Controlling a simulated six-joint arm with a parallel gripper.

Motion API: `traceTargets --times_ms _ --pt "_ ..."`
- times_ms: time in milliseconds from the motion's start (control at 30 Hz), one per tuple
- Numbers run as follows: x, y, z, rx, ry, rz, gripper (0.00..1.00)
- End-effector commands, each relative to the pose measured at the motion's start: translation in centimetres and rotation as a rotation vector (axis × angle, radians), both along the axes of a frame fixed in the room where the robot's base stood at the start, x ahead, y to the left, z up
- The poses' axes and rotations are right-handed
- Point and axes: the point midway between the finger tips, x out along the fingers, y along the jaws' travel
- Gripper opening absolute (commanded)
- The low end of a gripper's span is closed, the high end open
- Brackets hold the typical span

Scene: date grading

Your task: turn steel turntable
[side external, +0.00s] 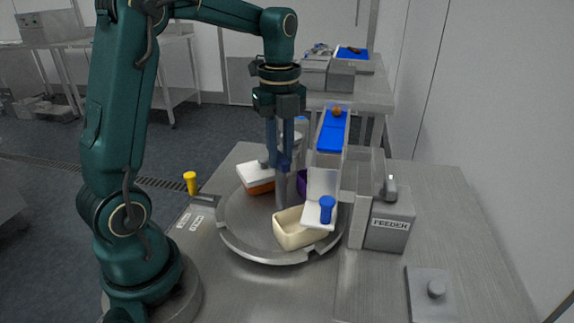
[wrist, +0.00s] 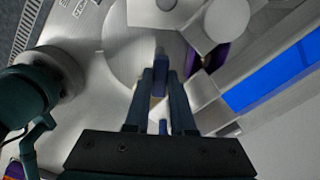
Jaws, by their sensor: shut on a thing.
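The round steel turntable (side external: 258,238) lies on the bench top, with notches in its rim. An upright steel post (side external: 282,192) stands on it. My gripper (side external: 284,165) points down and is shut on the top of this post. In the wrist view, the fingertips (wrist: 159,78) meet over the turntable (wrist: 118,62), and the fingers hide much of the post. The turntable carries a cream open bin (side external: 296,232) at the front, a white-lidded orange box (side external: 256,174) at the back left and a purple bin (side external: 302,183), partly hidden, at the back right.
A feeder chute with a blue belt (side external: 332,135) comes down over the turntable's right side; a blue peg (side external: 327,208) stands at its lower end. A grey feeder box (side external: 390,218) stands right of it. A yellow peg (side external: 190,183) stands left. The bench's front right is mostly clear.

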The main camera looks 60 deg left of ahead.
Motion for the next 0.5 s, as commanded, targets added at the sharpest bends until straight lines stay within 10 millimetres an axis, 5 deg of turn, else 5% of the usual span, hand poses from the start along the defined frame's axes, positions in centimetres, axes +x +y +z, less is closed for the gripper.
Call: traceTargets --times_ms 500 --pt "0.13 -0.15 0.25 -0.003 -0.009 -0.258 0.00"
